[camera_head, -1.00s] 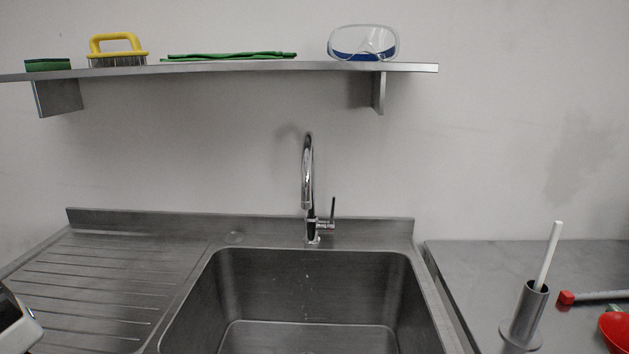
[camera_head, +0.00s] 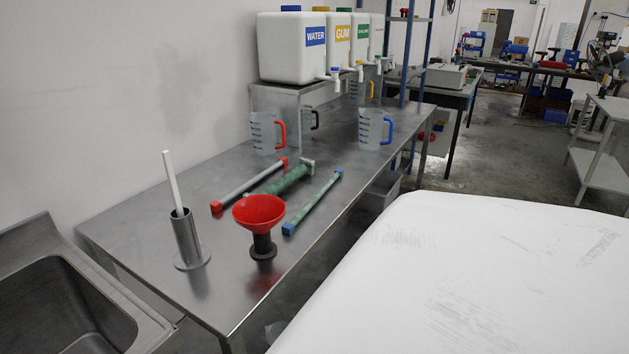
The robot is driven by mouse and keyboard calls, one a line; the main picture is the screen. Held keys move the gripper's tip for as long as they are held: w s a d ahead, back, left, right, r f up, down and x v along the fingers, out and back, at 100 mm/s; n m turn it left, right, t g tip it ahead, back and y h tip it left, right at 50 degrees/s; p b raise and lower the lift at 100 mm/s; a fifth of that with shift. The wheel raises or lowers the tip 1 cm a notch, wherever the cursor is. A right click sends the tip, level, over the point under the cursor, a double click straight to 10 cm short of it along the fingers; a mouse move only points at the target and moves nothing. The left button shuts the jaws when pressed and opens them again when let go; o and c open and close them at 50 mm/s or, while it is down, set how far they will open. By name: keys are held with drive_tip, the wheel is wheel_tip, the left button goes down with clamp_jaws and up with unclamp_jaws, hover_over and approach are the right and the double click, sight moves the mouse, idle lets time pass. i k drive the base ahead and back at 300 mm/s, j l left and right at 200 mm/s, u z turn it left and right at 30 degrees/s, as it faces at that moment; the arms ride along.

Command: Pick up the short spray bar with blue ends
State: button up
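A green spray bar with blue ends (camera_head: 314,201) lies on the steel table (camera_head: 130,235), near its right edge. Its near end is a larger blue cap and its far end a smaller one. A longer-looking grey bar with red ends (camera_head: 247,187) lies to its left. A thicker green bar with pale ends (camera_head: 280,181) lies between them, its near part hidden behind the red funnel (camera_head: 258,209). No bar is held in view. My gripper is not in view.
A metal cylinder with a white rod (camera_head: 186,232) stands front left of the funnel. Measuring jugs (camera_head: 374,130) and labelled white containers (camera_head: 292,50) stand behind the bars. A sink (camera_head: 60,305) is at left; a large white surface (camera_head: 450,280) fills the lower right.

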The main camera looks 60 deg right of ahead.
sight(288, 229)
drive_tip(key=l+u, duration=0.1)
drive_tip(key=l, duration=0.75)
drive_tip(key=l+u, duration=0.1)
drive_tip(key=l, duration=0.75)
drive_tip(key=l+u, duration=0.1)
drive_tip(key=l, duration=0.75)
drive_tip(key=l+u, duration=0.1)
drive_tip(key=l, duration=0.75)
drive_tip(key=k+l+u, duration=0.1)
drive_tip(key=l, duration=0.7)
drive_tip(key=k+l, duration=0.05)
